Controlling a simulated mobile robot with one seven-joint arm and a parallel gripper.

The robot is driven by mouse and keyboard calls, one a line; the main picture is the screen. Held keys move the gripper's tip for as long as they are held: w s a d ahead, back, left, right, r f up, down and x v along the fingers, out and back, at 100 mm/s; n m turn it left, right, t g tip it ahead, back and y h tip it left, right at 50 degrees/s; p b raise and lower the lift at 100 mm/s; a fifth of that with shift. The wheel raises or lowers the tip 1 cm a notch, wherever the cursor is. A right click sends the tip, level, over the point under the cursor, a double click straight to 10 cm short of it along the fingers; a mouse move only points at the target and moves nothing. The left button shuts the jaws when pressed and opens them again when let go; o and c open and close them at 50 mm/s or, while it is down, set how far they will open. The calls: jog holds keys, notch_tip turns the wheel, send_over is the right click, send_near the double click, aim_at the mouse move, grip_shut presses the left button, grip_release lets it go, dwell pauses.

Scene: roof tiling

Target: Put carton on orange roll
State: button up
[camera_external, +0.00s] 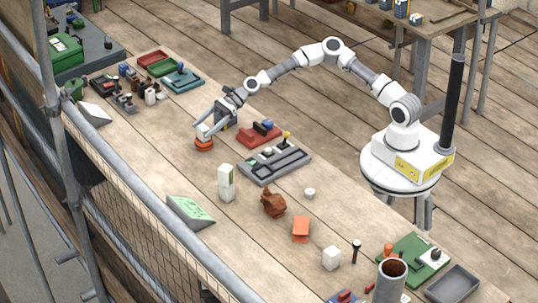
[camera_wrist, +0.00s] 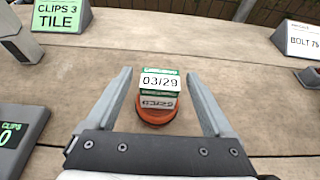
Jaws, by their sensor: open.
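A small white-and-green carton (camera_wrist: 160,88) marked 03/29 sits on top of the orange roll (camera_wrist: 156,114) in the wrist view. In the external view the carton (camera_external: 204,130) shows as a pale block on the orange roll (camera_external: 204,144), left of the middle of the bench. My gripper (camera_wrist: 159,73) is open. Its two fingers stand on either side of the carton and roll, with a visible gap on each side. In the external view my gripper (camera_external: 209,131) is low over the bench at the carton. The underside of the roll is hidden.
A green sign (camera_external: 190,210) is near the fence. Bare planks lie left of the roll.

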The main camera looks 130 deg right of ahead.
aim_at(203, 127)
jog(key=v, duration=0.2)
jog(key=p+v, duration=0.1)
jog(key=v, duration=0.2)
jog(key=shift+w+d+r, duration=0.1)
jog(key=shift+r, duration=0.1)
notch_tip(203, 127, up, 6)
jog(key=p, duration=0.1)
jog(key=shift+w+r+p, duration=0.2)
jog(key=shift+p, duration=0.1)
